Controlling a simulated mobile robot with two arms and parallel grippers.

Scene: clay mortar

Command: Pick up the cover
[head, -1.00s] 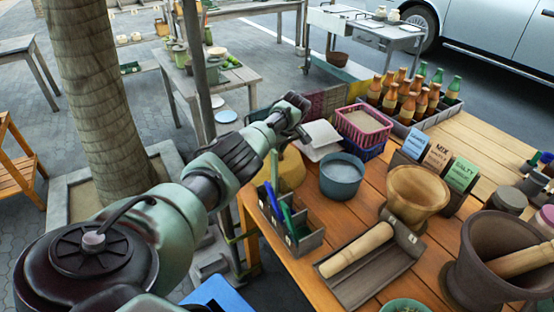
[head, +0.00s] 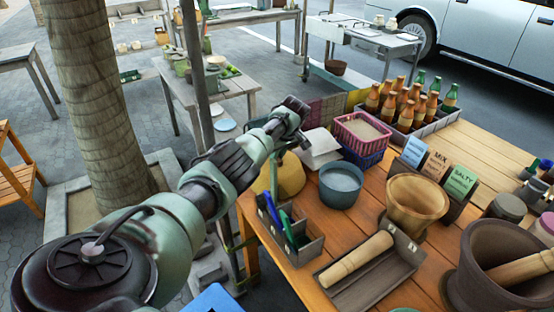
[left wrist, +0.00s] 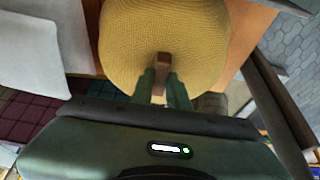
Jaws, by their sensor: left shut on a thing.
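The cover is a yellow woven dome with a small brown wooden handle on top. In the left wrist view the cover (left wrist: 120,40) fills the upper middle, with its handle (left wrist: 164,60) between my fingertips. My left gripper (left wrist: 161,76) is shut on that handle. In the head view the cover (head: 292,178) shows at the table's far left corner, partly hidden behind my left gripper (head: 273,172) and arm. I cannot tell whether the cover touches the table. My right gripper is not in view.
Right of the cover are a blue bowl (head: 341,187), white napkins (head: 318,150) and a pink basket (head: 362,130). A grey pen holder (head: 306,243) stands in front. Bottles (head: 405,100) stand behind. A metal pole (head: 196,75) and tree trunk (head: 90,110) are at the left.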

